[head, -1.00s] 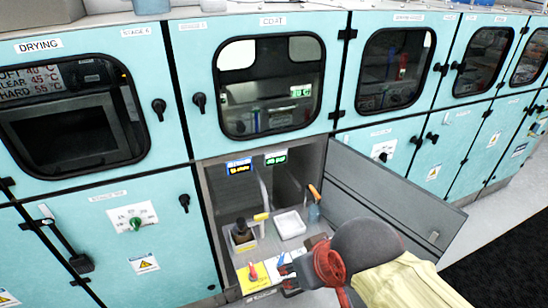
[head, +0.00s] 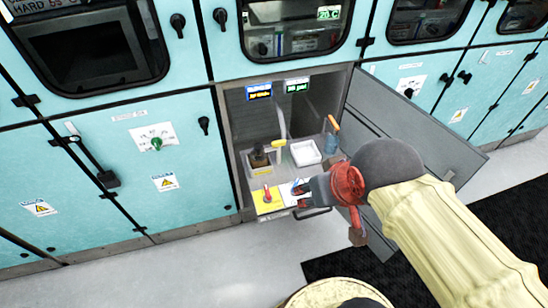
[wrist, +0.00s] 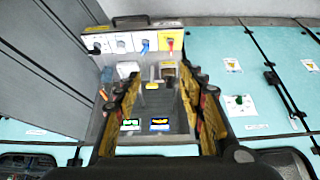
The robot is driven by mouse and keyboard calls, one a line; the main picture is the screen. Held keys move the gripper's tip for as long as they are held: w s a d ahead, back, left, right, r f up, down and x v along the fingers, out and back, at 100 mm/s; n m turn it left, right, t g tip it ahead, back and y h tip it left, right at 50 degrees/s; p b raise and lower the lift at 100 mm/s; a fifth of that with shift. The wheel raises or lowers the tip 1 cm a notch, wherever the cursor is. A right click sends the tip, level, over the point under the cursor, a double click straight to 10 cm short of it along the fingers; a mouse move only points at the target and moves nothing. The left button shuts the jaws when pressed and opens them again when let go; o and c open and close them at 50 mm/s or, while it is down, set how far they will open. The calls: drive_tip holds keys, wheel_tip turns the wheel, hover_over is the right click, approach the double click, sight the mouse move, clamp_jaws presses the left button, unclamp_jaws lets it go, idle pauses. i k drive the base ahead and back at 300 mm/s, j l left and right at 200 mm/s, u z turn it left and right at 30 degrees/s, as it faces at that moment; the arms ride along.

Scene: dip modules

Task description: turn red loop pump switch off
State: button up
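The red switch (head: 267,193) stands on a yellow panel (head: 265,204) at the front of the open lower cabinet compartment. It also shows in the wrist view (wrist: 170,44), at the right end of the switch row. A blue switch (head: 296,187) on a white panel is beside it, also in the wrist view (wrist: 145,46). My gripper (head: 302,203) is in front of the compartment, to the right of the red switch in the head view. In the wrist view its two fingers (wrist: 163,98) are spread apart with nothing held between them. The fingertips are partly hidden in the head view.
The open grey door (head: 405,125) stands close to my arm on the right. A black mat (head: 365,255) and clear floor lie in front.

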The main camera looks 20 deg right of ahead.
sight(266, 190)
drive_tip(key=i+j, duration=0.3)
drive_tip(key=i+j+z, duration=0.1)
drive_tip(key=i+j, duration=0.15)
drive_tip(key=j, duration=0.3)
drive_tip(key=i+j, duration=0.3)
drive_tip(key=j, duration=0.15)
